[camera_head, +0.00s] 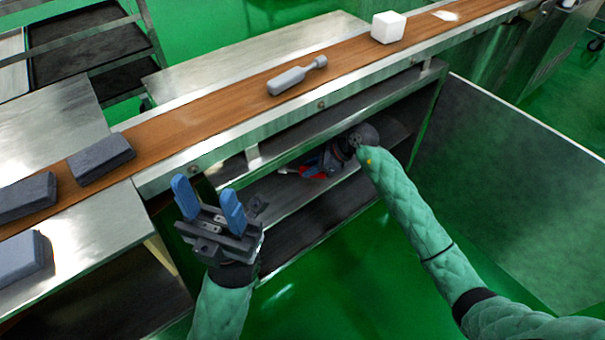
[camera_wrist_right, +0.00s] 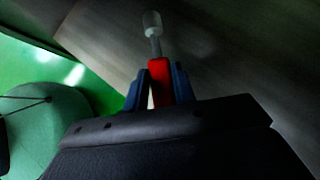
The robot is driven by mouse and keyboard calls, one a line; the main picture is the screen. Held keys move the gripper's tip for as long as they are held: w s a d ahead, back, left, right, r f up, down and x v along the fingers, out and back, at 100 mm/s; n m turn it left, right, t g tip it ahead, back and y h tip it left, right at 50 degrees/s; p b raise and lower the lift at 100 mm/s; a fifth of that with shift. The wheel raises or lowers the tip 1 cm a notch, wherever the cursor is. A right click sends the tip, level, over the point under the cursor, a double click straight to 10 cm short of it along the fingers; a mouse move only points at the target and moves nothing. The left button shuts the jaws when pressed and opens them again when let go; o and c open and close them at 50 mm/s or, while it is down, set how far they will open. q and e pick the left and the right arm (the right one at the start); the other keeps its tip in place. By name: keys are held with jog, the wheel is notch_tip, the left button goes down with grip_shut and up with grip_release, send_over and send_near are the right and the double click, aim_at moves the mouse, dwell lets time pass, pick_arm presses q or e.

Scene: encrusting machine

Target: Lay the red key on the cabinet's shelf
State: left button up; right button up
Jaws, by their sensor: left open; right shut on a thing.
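The red key (camera_wrist_right: 158,70) is between the blue fingers of my right gripper (camera_wrist_right: 158,88) in the right wrist view. Its red body is in the jaws and its pale tip points away from them. In the head view the red key (camera_head: 312,172) shows small, inside the open cabinet, just over the shelf (camera_head: 278,196). My right gripper (camera_head: 325,163) reaches into the cabinet there and is shut on the key. I cannot tell whether the key touches the shelf. My left gripper (camera_head: 209,198) is open and empty, in front of the cabinet's left side.
A brown conveyor belt (camera_head: 230,98) runs above the cabinet, with a grey tool (camera_head: 297,75), a white block (camera_head: 388,27) and dark grey blocks (camera_head: 101,158) on it. The cabinet door (camera_head: 520,190) stands open at the right. A rack with dark trays (camera_head: 85,45) is at upper left.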

jog(key=shift+w+a, duration=0.2)
jog(key=shift+a, duration=1.05)
jog(key=shift+f+b, duration=0.5)
jog(key=shift+f, duration=1.3)
jog(key=o, duration=1)
jog(key=shift+o, duration=0.2)
jog(key=p+v, duration=0.1)
jog(key=v, duration=1.1)
jog(key=shift+p, duration=0.35)
